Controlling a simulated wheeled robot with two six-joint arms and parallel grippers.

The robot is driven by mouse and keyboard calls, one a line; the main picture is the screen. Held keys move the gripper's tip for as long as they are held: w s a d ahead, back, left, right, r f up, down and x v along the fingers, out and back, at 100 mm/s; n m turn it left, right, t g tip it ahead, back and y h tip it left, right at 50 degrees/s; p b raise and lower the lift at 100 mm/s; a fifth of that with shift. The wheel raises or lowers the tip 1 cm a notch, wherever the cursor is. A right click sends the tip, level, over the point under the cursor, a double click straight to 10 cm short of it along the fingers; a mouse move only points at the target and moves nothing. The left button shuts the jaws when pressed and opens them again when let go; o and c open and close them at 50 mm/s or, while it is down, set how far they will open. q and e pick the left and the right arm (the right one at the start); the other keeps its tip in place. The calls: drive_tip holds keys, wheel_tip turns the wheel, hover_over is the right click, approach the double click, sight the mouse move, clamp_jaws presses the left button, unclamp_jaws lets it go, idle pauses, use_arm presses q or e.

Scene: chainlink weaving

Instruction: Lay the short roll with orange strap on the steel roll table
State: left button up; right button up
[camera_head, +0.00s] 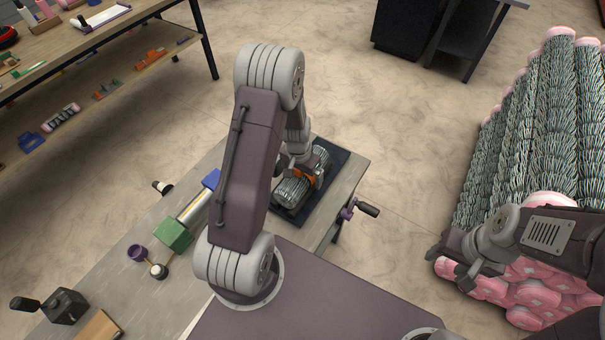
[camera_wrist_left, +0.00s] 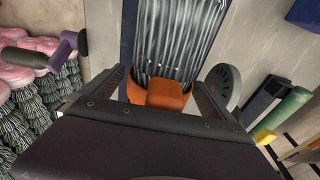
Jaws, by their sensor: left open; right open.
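The short roll (camera_head: 290,193), a bundle of silvery wire, lies on a dark mat (camera_head: 327,188) at the far end of the grey table (camera_head: 170,290). Its orange strap (camera_head: 302,175) shows beneath my left gripper (camera_head: 305,178). In the left wrist view the roll (camera_wrist_left: 180,35) runs away from me, with the orange strap (camera_wrist_left: 158,93) between the fingers of the open gripper. I cannot tell whether the fingers touch it. My right gripper (camera_head: 455,263) is open and empty, in front of the stacked rolls at the right.
A green block (camera_head: 174,235) and a metal cylinder (camera_head: 195,207) sit mid-table. A crank handle (camera_head: 365,208) juts from the table's right edge. Large mesh rolls with pink ends (camera_head: 510,275) are stacked at right. A wooden shelf (camera_head: 110,75) stands upper left.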

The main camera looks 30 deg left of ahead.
use_arm(q)
clamp_jaws()
drive_tip(key=shift+w+r, duration=0.1)
drive_tip(key=shift+r, duration=0.25)
wheel_tip(320, 180, up, 4)
drive_tip(key=shift+f+b, duration=0.15)
drive_tip(key=shift+b, duration=0.2)
drive_tip(key=w+d+r, duration=0.2)
drive_tip(key=d+r, duration=0.1)
drive_tip(key=d, duration=0.2)
drive_tip(key=w+d+r+b, duration=0.1)
drive_tip(key=w+d+r, duration=0.2)
drive_tip(key=d, duration=0.2)
drive_tip(key=shift+d+r, duration=0.25)
drive_tip(key=shift+r, duration=0.1)
